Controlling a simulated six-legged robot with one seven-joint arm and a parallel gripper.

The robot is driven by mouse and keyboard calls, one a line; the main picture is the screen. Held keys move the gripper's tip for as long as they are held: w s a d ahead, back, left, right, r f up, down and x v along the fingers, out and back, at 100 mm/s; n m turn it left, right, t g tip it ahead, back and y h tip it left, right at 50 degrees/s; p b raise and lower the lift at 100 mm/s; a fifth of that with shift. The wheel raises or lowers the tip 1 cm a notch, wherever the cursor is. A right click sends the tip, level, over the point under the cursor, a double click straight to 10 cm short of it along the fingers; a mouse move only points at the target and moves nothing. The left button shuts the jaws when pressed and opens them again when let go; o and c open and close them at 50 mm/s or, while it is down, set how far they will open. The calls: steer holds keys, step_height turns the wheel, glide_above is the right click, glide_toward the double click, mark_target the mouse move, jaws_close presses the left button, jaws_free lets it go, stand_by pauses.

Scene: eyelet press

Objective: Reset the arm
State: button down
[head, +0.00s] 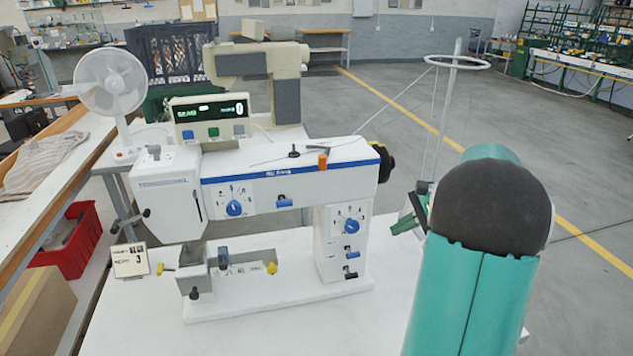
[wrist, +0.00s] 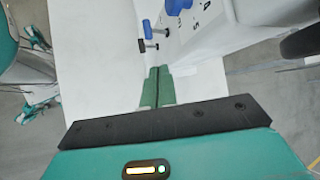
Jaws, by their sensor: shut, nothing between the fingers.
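My gripper shows in the wrist view (wrist: 158,72), its two green fingers shut together with nothing between them. In the head view the gripper (head: 397,225) is partly hidden behind my teal arm, to the right of the white press (head: 275,180). The press stands on a white table (head: 400,310). It has a blue stripe, blue knobs, an orange switch (head: 323,161) on top and a display box (head: 210,118) with a lit green readout. In the wrist view a blue knob (wrist: 178,6) and a black-ended lever (wrist: 146,46) are beyond the fingertips.
A white fan (head: 111,82) stands behind the press at left. A red bin (head: 75,240) is by the wooden bench at far left. A small card (head: 130,260) stands at the table's left. A thin stand with a ring (head: 457,62) rises behind my arm. Open floor lies right.

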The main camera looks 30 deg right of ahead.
steer(key=s+a+r+n+g+h, duration=0.1)
steer(key=s+a+r+n, duration=0.3)
steer(key=a, duration=0.7)
steer(key=w+a+r+n+g+h, duration=0.15)
steer(key=a+n, duration=0.35)
steer(key=a, duration=0.6)
steer(key=s+a+n+t+h, duration=0.2)
steer(key=s+a+n+h, duration=0.1)
steer(key=s+a+n, duration=0.7)
steer(key=s+a, duration=0.1)
steer(key=a, duration=0.2)
steer(key=shift+r+h, duration=0.2)
steer(key=shift+h, duration=0.15)
